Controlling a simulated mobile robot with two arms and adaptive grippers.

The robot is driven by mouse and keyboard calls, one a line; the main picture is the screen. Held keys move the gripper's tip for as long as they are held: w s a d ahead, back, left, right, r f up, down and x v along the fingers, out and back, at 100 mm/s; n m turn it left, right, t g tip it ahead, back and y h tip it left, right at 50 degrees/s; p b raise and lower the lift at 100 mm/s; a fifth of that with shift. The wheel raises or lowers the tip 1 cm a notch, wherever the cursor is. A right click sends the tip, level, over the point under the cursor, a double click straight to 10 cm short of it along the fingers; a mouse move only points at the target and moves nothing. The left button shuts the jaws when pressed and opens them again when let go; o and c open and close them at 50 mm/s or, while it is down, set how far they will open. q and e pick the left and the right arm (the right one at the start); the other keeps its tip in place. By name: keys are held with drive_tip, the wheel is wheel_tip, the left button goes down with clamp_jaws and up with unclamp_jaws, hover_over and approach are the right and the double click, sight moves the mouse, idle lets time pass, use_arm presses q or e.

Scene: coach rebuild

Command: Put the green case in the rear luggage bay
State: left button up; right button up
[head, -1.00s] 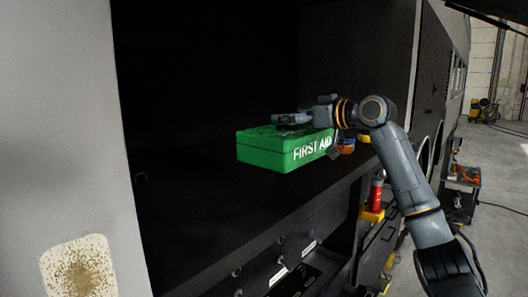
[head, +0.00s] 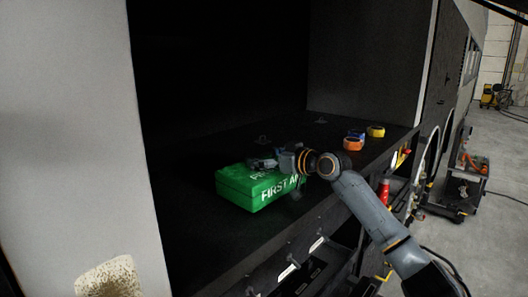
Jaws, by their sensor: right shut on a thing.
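The green case (head: 243,190), marked FIRST AID in white, is in the dark open luggage bay (head: 225,245) in the side of the coach. It is at the bay floor near the front edge; I cannot tell whether its underside touches the floor. My right gripper (head: 262,165) is shut on the case at its top and far right side. The wrist hides the case's right end. My left gripper is not in view.
Tape rolls, orange (head: 352,144) and yellow (head: 375,131), with a blue item (head: 356,134), lie on the bay floor to the right. A red cylinder (head: 384,192) stands below the bay's edge. A dark cart (head: 462,185) stands at the right.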

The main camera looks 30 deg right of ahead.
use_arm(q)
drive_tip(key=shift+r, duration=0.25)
use_arm(e)
drive_tip(key=shift+s+d, duration=0.15)
drive_tip(key=o, duration=1.5)
drive_tip(key=shift+f, duration=0.2)
drive_tip(key=shift+c, duration=0.2)
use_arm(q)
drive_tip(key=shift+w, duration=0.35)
use_arm(e)
drive_tip(key=shift+a+r, duration=0.1)
drive_tip(key=shift+a, duration=0.1)
drive_tip(key=shift+s+d, duration=0.15)
drive_tip(key=shift+s, duration=0.05)
use_arm(q)
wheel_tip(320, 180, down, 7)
drive_tip(key=b, duration=0.6)
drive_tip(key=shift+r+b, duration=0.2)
drive_tip(key=shift+b, duration=0.1)
use_arm(e)
drive_tip(key=v, duration=1.1)
drive_tip(key=shift+s, duration=0.3)
